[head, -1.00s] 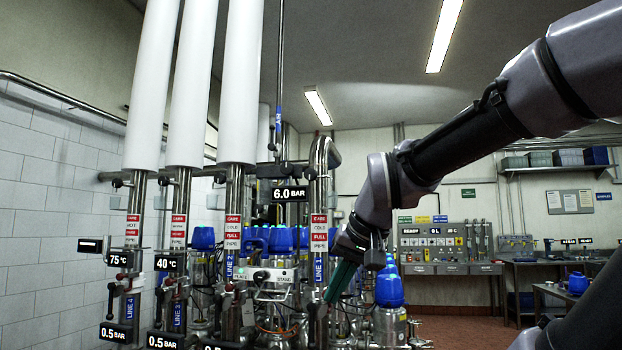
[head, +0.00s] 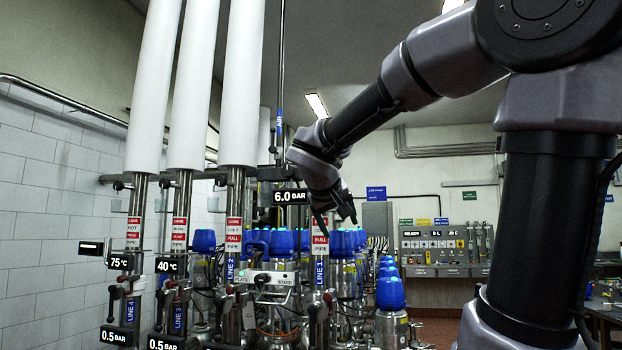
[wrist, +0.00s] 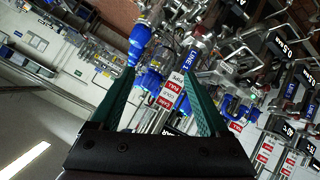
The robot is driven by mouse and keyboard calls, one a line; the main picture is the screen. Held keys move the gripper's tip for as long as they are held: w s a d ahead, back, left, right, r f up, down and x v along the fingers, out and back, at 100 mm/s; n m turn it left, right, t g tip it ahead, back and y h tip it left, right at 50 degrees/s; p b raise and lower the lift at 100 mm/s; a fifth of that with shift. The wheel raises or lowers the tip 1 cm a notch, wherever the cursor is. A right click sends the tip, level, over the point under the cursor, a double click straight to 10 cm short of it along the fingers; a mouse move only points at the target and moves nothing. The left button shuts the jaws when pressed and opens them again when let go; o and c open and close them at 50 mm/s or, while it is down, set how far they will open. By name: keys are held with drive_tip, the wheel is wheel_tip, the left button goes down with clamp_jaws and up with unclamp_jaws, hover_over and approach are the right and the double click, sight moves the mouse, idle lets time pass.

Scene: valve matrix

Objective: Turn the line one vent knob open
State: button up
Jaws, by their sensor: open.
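The line 1 pipe, marked by a blue LINE 1 label (head: 319,271), stands upright near the middle of the head view. Its label (wrist: 190,64) also shows in the wrist view, tilted. A small dark red handle (head: 328,298) sits low on this pipe; I cannot tell whether it is the vent knob. My gripper (head: 337,220) is in front of the pipe's upper part, near its red and white labels. In the wrist view the green fingers (wrist: 158,73) are apart, with nothing held between them. The pipe's labels lie beyond them. The vent knob is not clearly identifiable.
Other line pipes with valves and red handles stand to the left, beside the line 2 label (head: 230,268). Several blue-capped units (head: 390,293) stand to the right. A control board (head: 440,247) is on the back wall.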

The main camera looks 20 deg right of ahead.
drive_tip(key=w+a+r+n+t+h, duration=0.1)
drive_tip(key=w+a+r+t+h, duration=0.15)
drive_tip(key=w+r, duration=0.4)
drive_tip(key=w+a+r+n+t+h, duration=0.1)
drive_tip(key=w+a+r+t, duration=0.3)
drive_tip(key=r, duration=0.4)
drive_tip(key=shift+g+y, duration=0.25)
drive_tip(key=shift+y, duration=0.1)
drive_tip(key=x, duration=1.1)
drive_tip(key=shift+w+d+r, duration=0.1)
drive_tip(key=shift+w+d, duration=0.1)
drive_tip(key=shift+d, duration=0.1)
clamp_jaws()
drive_tip(key=shift+n, duration=0.3)
